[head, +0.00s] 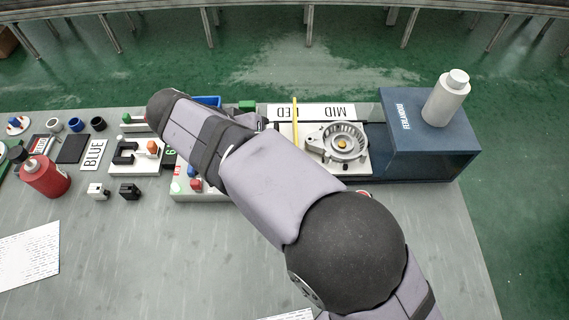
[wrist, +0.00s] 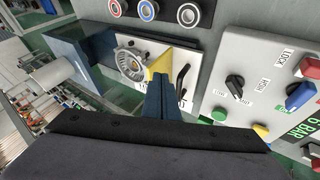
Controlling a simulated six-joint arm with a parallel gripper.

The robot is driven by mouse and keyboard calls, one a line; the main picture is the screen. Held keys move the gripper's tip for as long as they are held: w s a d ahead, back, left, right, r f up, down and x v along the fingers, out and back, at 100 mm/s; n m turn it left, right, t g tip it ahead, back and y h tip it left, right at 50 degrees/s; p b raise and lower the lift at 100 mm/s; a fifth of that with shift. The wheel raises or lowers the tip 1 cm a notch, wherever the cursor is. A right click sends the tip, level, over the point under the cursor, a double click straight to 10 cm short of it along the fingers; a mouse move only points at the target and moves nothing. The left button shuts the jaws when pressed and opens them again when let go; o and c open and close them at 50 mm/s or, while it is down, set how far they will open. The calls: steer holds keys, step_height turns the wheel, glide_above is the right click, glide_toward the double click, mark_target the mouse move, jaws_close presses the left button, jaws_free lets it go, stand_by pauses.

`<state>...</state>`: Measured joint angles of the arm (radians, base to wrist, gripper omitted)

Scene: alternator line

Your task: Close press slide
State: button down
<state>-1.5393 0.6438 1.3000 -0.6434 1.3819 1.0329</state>
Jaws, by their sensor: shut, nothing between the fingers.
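The press is a dark blue block (head: 425,140) at the right of the bench in the head view. Its slide, a white plate (head: 370,168), stands out to the left of the block. A round finned metal part (head: 342,143) sits on the plate. A yellow upright piece (head: 295,122) is at the plate's left side; it also shows in the wrist view (wrist: 160,63). My gripper (wrist: 163,88) is shut and empty, its fingertips close to the yellow piece; contact cannot be told. In the head view my arm hides most of the gripper.
A white bottle-like cylinder (head: 446,98) stands on the press. A control panel (wrist: 262,85) with knobs and buttons lies beside the slide, partly hidden by my arm in the head view. A red canister (head: 45,177) and several small parts are at the left. The front bench is mostly clear.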

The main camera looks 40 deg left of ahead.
steer(key=s+a+f, duration=0.2)
steer(key=s+a, duration=0.1)
steer(key=s, duration=0.2)
steer(key=shift+y, duration=0.3)
steer(key=p+x, duration=0.1)
steer(key=x, duration=0.2)
steer(key=p+x, duration=0.1)
steer(key=x, duration=0.2)
steer(key=p+x, duration=0.1)
steer(key=x, duration=0.2)
steer(key=shift+w+d+f+p, duration=0.1)
steer(key=shift+w+d+p, duration=0.2)
steer(key=shift+w, duration=0.05)
steer(key=shift+w+d+p, duration=0.6)
steer(key=shift+w+d, duration=0.1)
steer(key=shift+w+d+p, duration=0.3)
steer(key=shift+w+d, duration=0.1)
steer(key=shift+d, duration=0.1)
steer(key=shift+w+d, duration=0.1)
steer(key=shift+w, duration=0.05)
steer(key=shift+w, duration=0.1)
